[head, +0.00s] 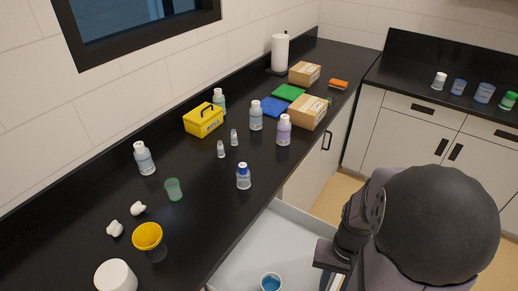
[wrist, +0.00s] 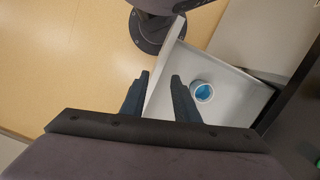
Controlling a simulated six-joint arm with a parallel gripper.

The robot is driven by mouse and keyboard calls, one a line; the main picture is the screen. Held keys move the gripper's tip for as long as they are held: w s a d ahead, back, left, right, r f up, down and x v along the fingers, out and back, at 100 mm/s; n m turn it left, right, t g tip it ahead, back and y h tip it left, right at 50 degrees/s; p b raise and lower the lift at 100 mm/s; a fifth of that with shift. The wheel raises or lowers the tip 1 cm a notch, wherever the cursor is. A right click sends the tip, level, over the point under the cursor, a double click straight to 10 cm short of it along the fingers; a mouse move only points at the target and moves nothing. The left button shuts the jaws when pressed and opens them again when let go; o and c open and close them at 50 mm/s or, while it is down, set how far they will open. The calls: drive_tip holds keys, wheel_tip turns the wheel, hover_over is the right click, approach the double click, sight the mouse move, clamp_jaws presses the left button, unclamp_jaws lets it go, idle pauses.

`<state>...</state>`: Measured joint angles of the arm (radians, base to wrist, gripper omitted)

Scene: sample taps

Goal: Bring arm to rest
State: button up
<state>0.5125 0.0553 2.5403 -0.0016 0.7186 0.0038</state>
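My gripper (wrist: 160,78) is open in the wrist view, its two dark fingers apart with nothing held. The white front wall of the pulled-out drawer (wrist: 232,86) shows between and beyond the fingers; I cannot tell how close they are. In the head view my dark arm and gripper (head: 328,272) are at the lower right, over the drawer's right side (head: 262,240). A small cup with blue contents (wrist: 203,92) stands in the drawer; it also shows at the bottom of the head view (head: 270,283).
The black counter (head: 200,225) holds a yellow funnel (head: 148,237), a green-rimmed cup (head: 174,189), several bottles, a yellow box (head: 203,120) and cardboard boxes (head: 307,112). Jars stand on the right counter (head: 485,92). Open floor (wrist: 60,70) lies left in the wrist view.

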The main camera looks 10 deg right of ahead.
drive_tip(key=w+a+r+n+t, duration=0.1)
drive_tip(key=w+a+r+n, duration=0.1)
drive_tip(key=a, duration=0.3)
drive_tip(key=w+a+r+n+h, duration=0.1)
drive_tip(key=w+a+n, duration=0.2)
drive_tip(key=a+n, duration=0.1)
drive_tip(key=shift+a+r+t, duration=0.35)
drive_tip(key=shift+t, duration=0.05)
drive_tip(key=o, duration=1.7)
drive_tip(key=shift+r, duration=0.15)
drive_tip(key=shift+c, duration=0.2)
drive_tip(key=shift+o, duration=0.9)
drive_tip(key=shift+w+r, duration=0.1)
drive_tip(key=shift+r, duration=0.15)
drive_tip(key=d+r+m+y+b, duration=0.3)
drive_tip(key=d+m+y+b, duration=0.45)
drive_tip(key=d+m, duration=0.9)
drive_tip(key=s+d+m+t+y+b, duration=0.1)
drive_tip(key=s+d+m+t+b, duration=0.1)
drive_tip(key=s+d+m+t, duration=0.45)
drive_tip(key=s+d+m+t+y+b, duration=0.1)
drive_tip(key=s+d+m+t, duration=0.25)
drive_tip(key=d, duration=0.55)
wheel_tip(320, 180, down, 23)
drive_tip(key=p+x, duration=0.2)
drive_tip(key=x, duration=0.8)
drive_tip(key=shift+s+a+f+g, duration=0.25)
drive_tip(key=shift+s+g, duration=0.05)
drive_tip(key=shift+s, duration=0.1)
